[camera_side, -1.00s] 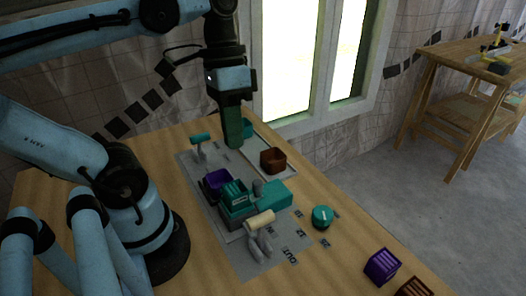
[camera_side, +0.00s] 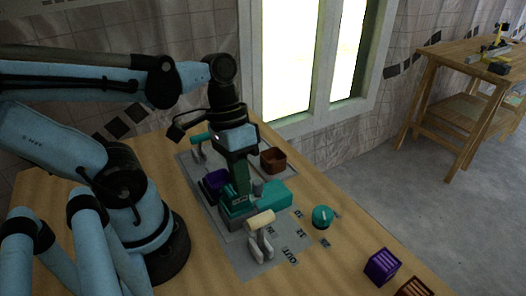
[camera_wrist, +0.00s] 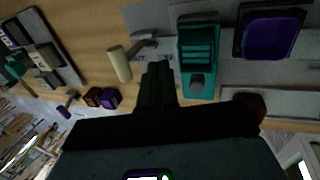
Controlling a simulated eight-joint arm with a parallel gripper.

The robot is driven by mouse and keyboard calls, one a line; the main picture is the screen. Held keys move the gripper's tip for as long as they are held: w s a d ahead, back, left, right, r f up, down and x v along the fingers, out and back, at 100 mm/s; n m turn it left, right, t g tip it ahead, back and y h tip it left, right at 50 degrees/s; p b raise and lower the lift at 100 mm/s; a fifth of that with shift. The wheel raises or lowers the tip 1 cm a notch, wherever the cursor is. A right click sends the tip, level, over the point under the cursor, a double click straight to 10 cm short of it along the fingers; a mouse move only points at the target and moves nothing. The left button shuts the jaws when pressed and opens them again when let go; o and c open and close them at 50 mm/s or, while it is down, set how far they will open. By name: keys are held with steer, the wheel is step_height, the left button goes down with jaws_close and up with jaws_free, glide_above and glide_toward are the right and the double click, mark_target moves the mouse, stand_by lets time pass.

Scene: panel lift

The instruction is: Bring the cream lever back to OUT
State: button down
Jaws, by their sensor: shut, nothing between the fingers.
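The cream lever (camera_side: 261,221) stands on the grey panel, its cream bar handle held up by a pale fork. The IN label (camera_side: 270,231) and the OUT label (camera_side: 290,257) are printed beside it, OUT nearer the panel's front edge. In the wrist view the cream handle (camera_wrist: 120,64) lies left of my fingertips. My gripper (camera_side: 241,196) is shut and empty, pointing down over the teal ridged block (camera_side: 228,208), behind and left of the lever in the side view. It appears apart from the lever. In the wrist view my fingertips (camera_wrist: 158,66) show between the handle and that block.
A purple bin (camera_side: 213,182), a teal lever (camera_side: 200,137) and a brown box (camera_side: 273,160) are farther back. A teal dial (camera_side: 321,216) is to the right. A purple cube (camera_side: 382,266) and brown cube (camera_side: 413,288) lie near the table's right edge.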

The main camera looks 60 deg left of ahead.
mark_target(260, 216)
steer(key=shift+d+f, duration=0.25)
steer(key=shift+d, duration=0.75)
steer(key=shift+d+f, duration=0.2)
steer(key=shift+d, duration=0.8)
steer(key=shift+d, duration=0.1)
steer(key=shift+d+r+y, duration=0.1)
steer(key=shift+d+y, duration=0.1)
steer(key=shift+y, duration=0.1)
steer(key=shift+d, duration=0.15)
steer(key=shift+d+r+y, duration=0.15)
steer(key=shift+d+y, duration=0.85)
steer(key=shift+y, duration=0.1)
steer(key=shift+d+f, duration=0.2)
steer(key=shift+d, duration=1.25)
